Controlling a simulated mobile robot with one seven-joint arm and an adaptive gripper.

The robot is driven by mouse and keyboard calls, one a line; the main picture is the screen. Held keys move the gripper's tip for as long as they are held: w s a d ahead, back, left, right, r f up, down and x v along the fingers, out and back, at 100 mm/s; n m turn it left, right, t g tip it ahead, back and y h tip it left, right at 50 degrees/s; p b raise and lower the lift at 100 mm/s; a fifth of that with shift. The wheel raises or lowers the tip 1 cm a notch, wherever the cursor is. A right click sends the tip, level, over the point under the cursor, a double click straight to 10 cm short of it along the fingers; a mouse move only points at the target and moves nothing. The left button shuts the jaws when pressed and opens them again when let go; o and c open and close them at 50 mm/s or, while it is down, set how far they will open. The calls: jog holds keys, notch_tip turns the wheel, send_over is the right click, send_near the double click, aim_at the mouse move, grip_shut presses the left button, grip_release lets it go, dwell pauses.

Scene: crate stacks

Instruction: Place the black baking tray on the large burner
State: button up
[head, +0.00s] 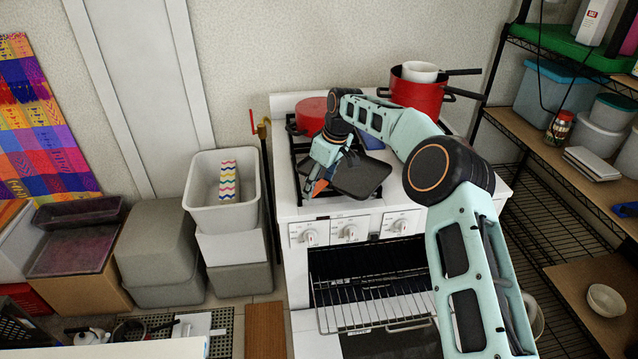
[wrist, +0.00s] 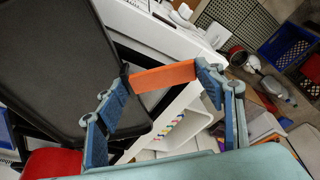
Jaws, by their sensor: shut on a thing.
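The black baking tray (head: 362,176) is over the front of the white stove (head: 310,211), slightly tilted in the head view. It fills the upper left of the wrist view (wrist: 65,65). An orange grip piece (wrist: 165,76) shows at its edge between my fingers. My gripper (head: 316,184) is at the tray's left side, shut on it at this orange piece; it also shows in the wrist view (wrist: 158,92). Black burner grates (head: 302,158) show partly at the left. The arm and tray hide most of the cooktop, and I cannot tell which burner is large.
A red pot (head: 309,110) stands at the back left of the stove. Another red pot (head: 417,94) with a white pot (head: 419,72) in it stands at the back right. The oven is open below, with a wire rack (head: 375,299) out. Bins (head: 222,217) stand left; shelves right.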

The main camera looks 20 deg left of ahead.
jog(key=o, duration=1.7)
jog(key=shift+f, duration=0.1)
jog(key=v, duration=1.2)
jog(key=shift+b, duration=0.45)
